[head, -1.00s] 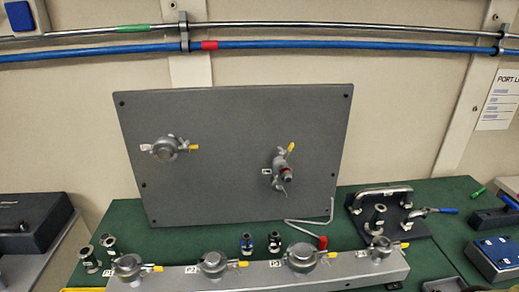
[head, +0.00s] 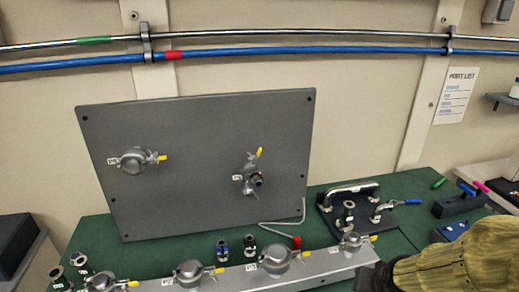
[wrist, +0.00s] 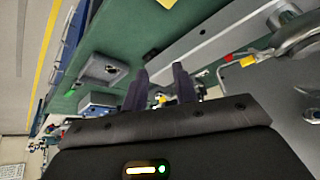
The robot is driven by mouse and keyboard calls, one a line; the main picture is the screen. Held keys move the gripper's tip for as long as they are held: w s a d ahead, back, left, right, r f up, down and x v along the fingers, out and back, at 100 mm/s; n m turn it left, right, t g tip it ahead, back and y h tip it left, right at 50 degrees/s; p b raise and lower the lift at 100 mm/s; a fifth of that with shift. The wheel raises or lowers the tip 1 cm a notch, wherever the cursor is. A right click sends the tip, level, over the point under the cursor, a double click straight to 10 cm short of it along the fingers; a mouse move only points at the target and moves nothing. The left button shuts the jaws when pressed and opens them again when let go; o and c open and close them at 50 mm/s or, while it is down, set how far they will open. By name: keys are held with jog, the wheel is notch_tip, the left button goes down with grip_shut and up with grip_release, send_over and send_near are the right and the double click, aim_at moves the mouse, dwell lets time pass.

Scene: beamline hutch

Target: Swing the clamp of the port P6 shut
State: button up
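The upright grey panel (head: 200,190) carries two ports. The right panel port (head: 252,180) has its clamp standing open, with the yellow-tipped lever (head: 259,153) pointing up and a dark fitting showing at its mouth. Its label is too small to read, so I cannot confirm that it is P6. The left panel port (head: 135,160) has its clamp closed around it, yellow lever to the right. My gripper (wrist: 160,69) shows two dark fingers apart with nothing held between them. In the head view my gripper is at the lower right, well away from the panel and partly cut off.
A grey rail (head: 330,264) with several clamped ports runs along the front. Pipes (head: 300,51) cross the wall above.

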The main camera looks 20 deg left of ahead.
aim_at(260, 153)
jog(key=w+a+r+t+y+p, duration=0.25)
jog(key=w+a+r+t, duration=0.45)
jog(key=a, duration=0.6)
jog(key=a+r+n+t+y+p, duration=0.1)
jog(key=a+r+t+y, duration=0.1)
jog(key=a+r+y, duration=0.4)
jog(key=a+r, duration=0.4)
jog(key=a, duration=0.2)
jog(key=shift+w+a, duration=0.2)
jog(key=shift+w, duration=0.2)
jog(key=shift+w, duration=0.1)
jog(key=p+x, duration=0.2)
jog(key=x, duration=0.3)
jog(key=p+x, duration=0.2)
jog(key=x, duration=0.3)
jog(key=r+p+x, duration=0.1)
jog(key=p+x, duration=0.2)
jog(key=x, duration=0.3)
jog(key=shift+w, duration=0.15)
jog(key=shift+w+a+f, duration=0.15)
jog(key=shift+w+a, duration=0.15)
jog(key=shift+w, duration=0.15)
